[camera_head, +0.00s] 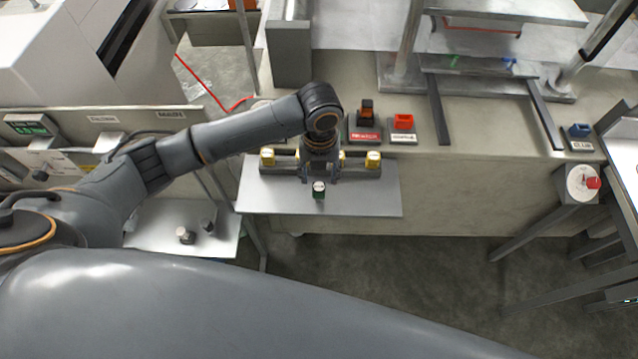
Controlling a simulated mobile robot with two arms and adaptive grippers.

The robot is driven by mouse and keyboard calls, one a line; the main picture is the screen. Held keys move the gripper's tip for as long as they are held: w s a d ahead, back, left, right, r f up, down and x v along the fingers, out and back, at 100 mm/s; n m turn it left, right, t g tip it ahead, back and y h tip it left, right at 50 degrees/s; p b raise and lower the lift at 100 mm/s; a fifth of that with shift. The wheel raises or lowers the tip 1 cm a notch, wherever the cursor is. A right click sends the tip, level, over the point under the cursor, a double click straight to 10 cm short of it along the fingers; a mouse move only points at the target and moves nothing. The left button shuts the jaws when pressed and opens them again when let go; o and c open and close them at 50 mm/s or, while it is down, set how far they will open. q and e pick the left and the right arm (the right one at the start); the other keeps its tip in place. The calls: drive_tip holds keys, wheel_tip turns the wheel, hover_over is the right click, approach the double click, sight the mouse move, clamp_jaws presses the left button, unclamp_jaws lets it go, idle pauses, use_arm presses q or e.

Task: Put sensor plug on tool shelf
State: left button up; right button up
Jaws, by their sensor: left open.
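A silver shelf plate (375,203), which looks like the tool shelf, juts out from the front of the bench. A small dark plug-like piece with a white top and green side (319,189) stands on it near the middle. It may be the sensor plug, but no label is readable. My left gripper (319,178) is open and points down over the shelf, just behind this small piece. The arm hides part of the shelf's back. I cannot tell whether the fingers touch the piece. My right gripper is not in view.
Yellow blocks (373,159) sit on a dark rail along the shelf's back. A lower tray (160,215) holds small knobs. The shelf's front right is clear.

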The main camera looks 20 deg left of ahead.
sight(319, 187)
use_arm(q)
wheel_tip(319, 187, up, 6)
drive_tip(key=shift+r+b, duration=0.2)
drive_tip(key=shift+b, duration=0.2)
